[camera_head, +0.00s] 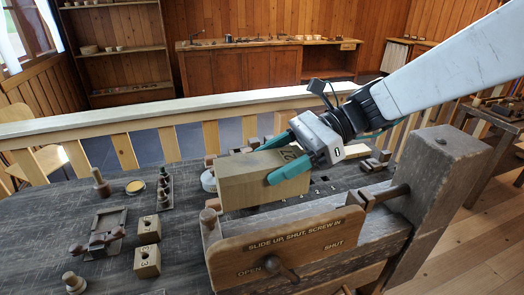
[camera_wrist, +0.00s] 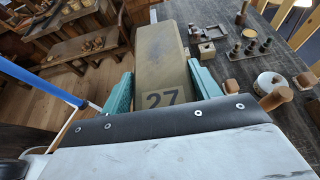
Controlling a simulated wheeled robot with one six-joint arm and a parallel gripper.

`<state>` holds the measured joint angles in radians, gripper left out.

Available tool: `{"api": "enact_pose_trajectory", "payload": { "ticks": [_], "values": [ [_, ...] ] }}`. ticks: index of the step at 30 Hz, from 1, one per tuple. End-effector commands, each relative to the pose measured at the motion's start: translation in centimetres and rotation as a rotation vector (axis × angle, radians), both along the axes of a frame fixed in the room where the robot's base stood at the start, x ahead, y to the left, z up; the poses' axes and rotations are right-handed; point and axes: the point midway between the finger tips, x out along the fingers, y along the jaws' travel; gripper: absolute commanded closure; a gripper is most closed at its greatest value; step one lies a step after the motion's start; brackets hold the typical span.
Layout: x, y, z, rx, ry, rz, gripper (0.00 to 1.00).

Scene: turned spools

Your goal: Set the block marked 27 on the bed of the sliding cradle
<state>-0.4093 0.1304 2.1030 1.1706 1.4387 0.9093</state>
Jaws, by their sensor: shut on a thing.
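The block marked 27 (camera_head: 238,186) is a long, pale wooden block held between the teal fingers of my gripper (camera_head: 281,160). In the wrist view the block (camera_wrist: 160,55) points away from my gripper (camera_wrist: 162,90), its 27 facing the camera. In the head view it hangs over or behind a wooden fixture whose front board (camera_head: 300,243) reads "SLIDE UP, SHUT, SCREW IN", with OPEN and SHUT marks. I cannot tell whether the block touches anything below. I cannot pick out the sliding cradle's bed for certain; the block and board hide much there.
A thick wooden post (camera_head: 440,180) with a screw rod stands at the fixture's right. Two small holed blocks (camera_head: 148,230), a dark tray (camera_head: 105,228), a peg (camera_head: 101,183) and a rack of dark pegs (camera_head: 164,188) stand left on the dark bench. A pale rail (camera_head: 160,116) runs behind.

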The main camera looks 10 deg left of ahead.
Motion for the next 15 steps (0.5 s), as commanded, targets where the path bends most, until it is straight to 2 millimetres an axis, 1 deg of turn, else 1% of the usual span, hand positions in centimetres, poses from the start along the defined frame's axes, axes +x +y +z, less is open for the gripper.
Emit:
{"api": "enact_pose_trajectory", "payload": {
  "ticks": [5,15],
  "values": [
    [0.2,-0.3,-0.8,0.000,0.002,-0.005,0.71],
    [0.2,-0.3,-3.5,0.000,0.002,-0.006,0.71]
  ]
}}
